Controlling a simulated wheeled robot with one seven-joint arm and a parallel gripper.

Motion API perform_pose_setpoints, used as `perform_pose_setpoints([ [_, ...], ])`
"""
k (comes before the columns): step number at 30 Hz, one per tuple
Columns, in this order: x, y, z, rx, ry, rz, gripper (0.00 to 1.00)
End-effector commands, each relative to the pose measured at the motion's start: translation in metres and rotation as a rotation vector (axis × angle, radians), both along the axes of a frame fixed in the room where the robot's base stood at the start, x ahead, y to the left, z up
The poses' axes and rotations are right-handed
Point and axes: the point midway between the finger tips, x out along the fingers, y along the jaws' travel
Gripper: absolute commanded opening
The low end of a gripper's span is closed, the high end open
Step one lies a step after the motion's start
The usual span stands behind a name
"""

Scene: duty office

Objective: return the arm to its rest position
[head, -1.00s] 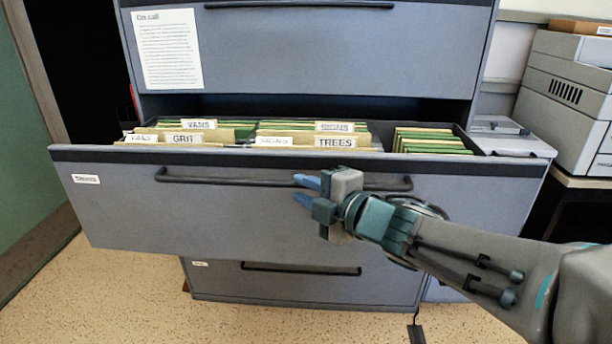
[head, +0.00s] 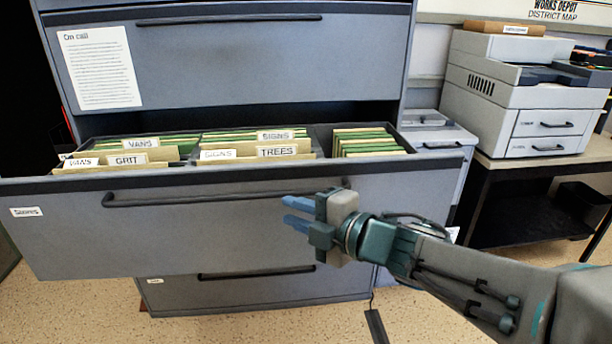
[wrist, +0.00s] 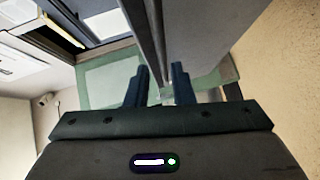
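My gripper (head: 298,213) is in front of the open drawer's grey front (head: 230,235), near the right end of its black handle (head: 200,198). Its two blue fingers point left and stand apart with nothing held between them. The wrist view also shows the two fingers (wrist: 159,85) apart, with the drawer front running away beyond them. My arm is stretched out from the lower right. Whether a fingertip touches the drawer front cannot be told.
The pulled-out drawer holds folders with tabs such as VANS (head: 140,143), GRIT and TREES. A closed drawer (head: 200,283) is below it. A grey printer (head: 520,95) stands on a dark table (head: 560,170) at right. Speckled floor (head: 220,328) is clear in front.

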Motion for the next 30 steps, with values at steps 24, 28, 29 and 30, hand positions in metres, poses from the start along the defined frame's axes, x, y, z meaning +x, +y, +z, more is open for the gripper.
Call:
perform_pose_setpoints([
  [24, -0.037, -0.208, 0.057, 0.513, 1.066, -1.475, 0.22],
  [28, -0.076, -0.205, 0.058, 0.583, 1.288, -1.622, 0.22],
  [29, -0.084, -0.203, 0.059, 0.595, 1.332, -1.648, 0.22],
  [30, -0.093, -0.200, 0.060, 0.607, 1.383, -1.674, 0.22],
])
